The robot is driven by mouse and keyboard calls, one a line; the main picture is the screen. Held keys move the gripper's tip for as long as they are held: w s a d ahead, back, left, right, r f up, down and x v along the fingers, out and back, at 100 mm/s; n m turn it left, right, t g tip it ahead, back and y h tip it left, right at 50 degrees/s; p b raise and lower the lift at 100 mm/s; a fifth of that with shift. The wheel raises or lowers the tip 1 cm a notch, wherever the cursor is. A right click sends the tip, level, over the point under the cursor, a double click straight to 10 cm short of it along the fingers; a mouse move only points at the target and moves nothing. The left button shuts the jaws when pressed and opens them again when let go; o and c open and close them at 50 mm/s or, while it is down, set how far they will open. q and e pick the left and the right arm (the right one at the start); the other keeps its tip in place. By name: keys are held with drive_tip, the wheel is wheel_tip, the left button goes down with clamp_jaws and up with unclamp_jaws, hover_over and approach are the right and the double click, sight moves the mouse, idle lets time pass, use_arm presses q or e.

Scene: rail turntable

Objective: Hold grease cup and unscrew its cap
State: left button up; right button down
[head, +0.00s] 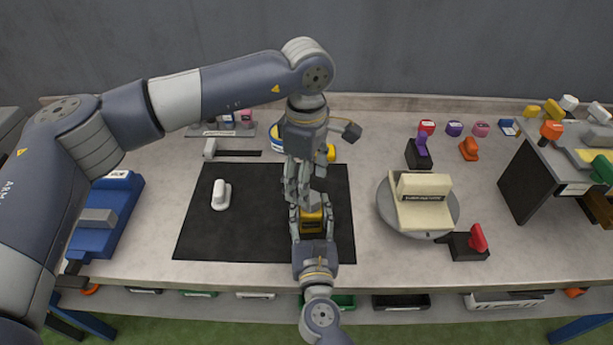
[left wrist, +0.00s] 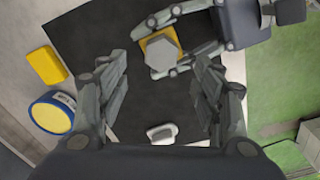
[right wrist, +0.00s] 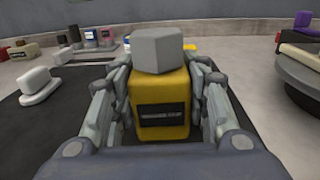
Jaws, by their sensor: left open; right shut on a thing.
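The grease cup (right wrist: 160,92) has a yellow body with a dark label and a grey faceted cap (right wrist: 158,48) on top. It stands upright over the black mat (head: 205,235). My right gripper (right wrist: 160,100) is shut on the yellow body from both sides. In the head view the cup (head: 311,224) is partly hidden by my grippers. My left gripper (head: 298,190) points down from above, close to the cap and open. In the left wrist view the cap (left wrist: 160,53) lies toward the far side of the open left fingers (left wrist: 160,78), apart from them.
A white knobbed piece (head: 221,195) lies on the mat's left part. A blue and yellow round tin (left wrist: 52,112) and a yellow block (left wrist: 46,66) are behind the mat. A turntable (head: 443,221) with a cream block stands right. The mat's left side is mostly clear.

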use_arm(q)
drive_tip(key=shift+m, duration=0.3)
drive_tip(key=shift+f, duration=2.05)
drive_tip(key=c, duration=1.3)
drive_tip(key=n, duration=0.5)
drive_tip(key=shift+s, duration=0.25)
drive_tip(key=shift+c, duration=0.2)
drive_tip(key=shift+n, duration=0.6)
